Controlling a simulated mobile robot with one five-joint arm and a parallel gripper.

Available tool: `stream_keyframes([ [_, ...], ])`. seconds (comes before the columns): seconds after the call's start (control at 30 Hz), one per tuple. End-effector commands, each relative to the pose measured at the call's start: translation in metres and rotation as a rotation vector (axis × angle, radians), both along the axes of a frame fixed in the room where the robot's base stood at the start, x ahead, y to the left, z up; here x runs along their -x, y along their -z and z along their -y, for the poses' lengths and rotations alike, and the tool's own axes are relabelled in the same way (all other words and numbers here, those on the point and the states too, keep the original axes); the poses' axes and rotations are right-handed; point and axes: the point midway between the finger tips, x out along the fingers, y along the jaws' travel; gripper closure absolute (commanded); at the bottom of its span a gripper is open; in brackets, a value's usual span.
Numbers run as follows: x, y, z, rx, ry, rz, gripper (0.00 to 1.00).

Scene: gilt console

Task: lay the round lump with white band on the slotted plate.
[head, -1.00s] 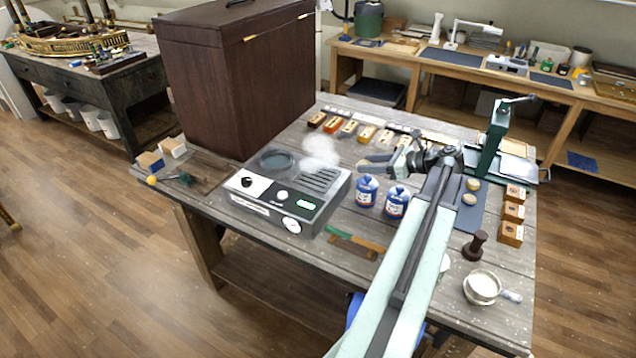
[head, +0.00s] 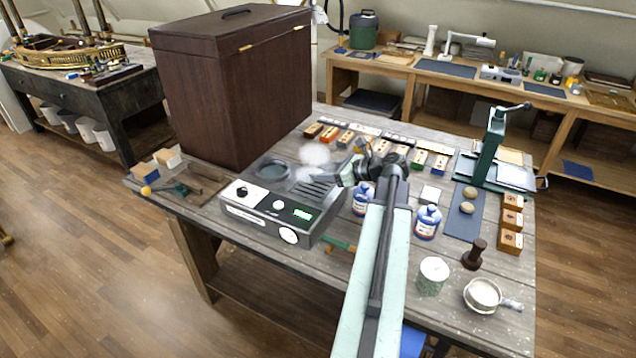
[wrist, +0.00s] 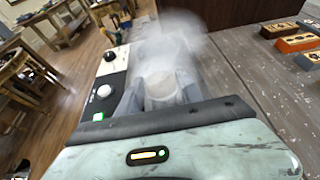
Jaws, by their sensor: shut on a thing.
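The slotted plate (head: 318,188) is the ribbed right part of the grey device's top. My gripper (head: 342,172) is at the plate's far right side in the head view, raised near or over its edge; I cannot tell the exact height. In the wrist view my gripper (wrist: 161,90) is shut on a pale, rounded lump (wrist: 162,86), partly veiled by white vapour. It looks like the round lump, but its white band cannot be made out clearly. In the head view the held lump is hidden by the fingers and vapour.
The grey device (head: 262,222) also has a round dark plate (head: 274,168), knobs and a green display. Two blue-labelled jars (head: 427,222) stand to its right. Two tan lumps (head: 469,193) lie on a blue mat (head: 463,225). A tall brown case (head: 235,85) stands behind the device.

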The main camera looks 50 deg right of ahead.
Motion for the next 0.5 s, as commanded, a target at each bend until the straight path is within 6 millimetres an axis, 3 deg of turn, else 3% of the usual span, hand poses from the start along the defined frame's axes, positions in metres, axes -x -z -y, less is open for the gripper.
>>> stream_keyframes([
  [0.07, -0.008, 0.001, -0.006, 0.000, -0.003, 0.000, 0.96],
  [0.27, -0.009, 0.040, -0.006, 0.000, -0.001, 0.000, 0.96],
  [0.5, -0.009, 0.036, -0.006, 0.000, -0.001, 0.000, 0.96],
])
